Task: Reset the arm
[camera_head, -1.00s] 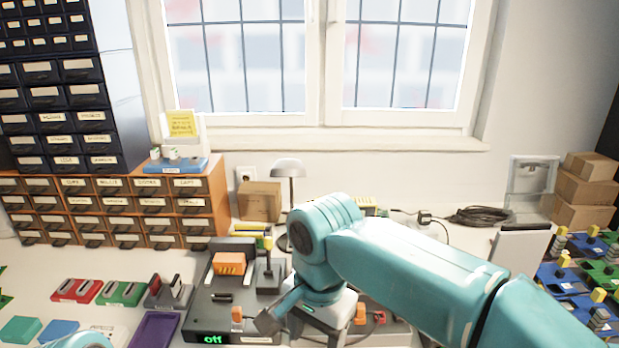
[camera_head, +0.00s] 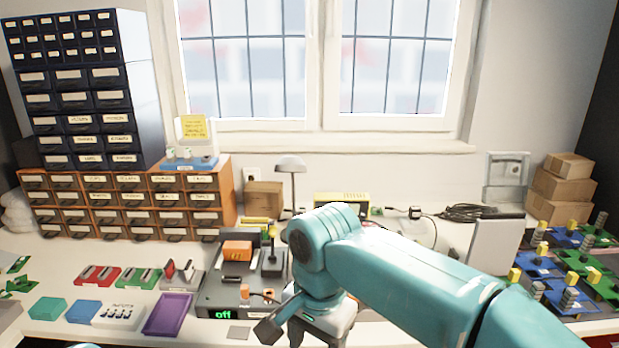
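My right arm (camera_head: 400,265) reaches in from the lower right, teal and bent at the wrist. My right gripper (camera_head: 268,330) points down and left at the front of the dark test device, whose display (camera_head: 222,314) reads "off". Its fingers show only in part, so I cannot tell whether it is open or shut. My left gripper is not in view; only a sliver of what seems my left arm shows at the bottom left edge.
Red (camera_head: 97,275) and green (camera_head: 138,278) holders, a purple tray (camera_head: 168,314) and a white block (camera_head: 118,315) lie at the left. Drawer cabinets (camera_head: 130,205) stand behind. Circuit boards (camera_head: 570,262) fill the right; cardboard boxes (camera_head: 562,190) are stacked behind them.

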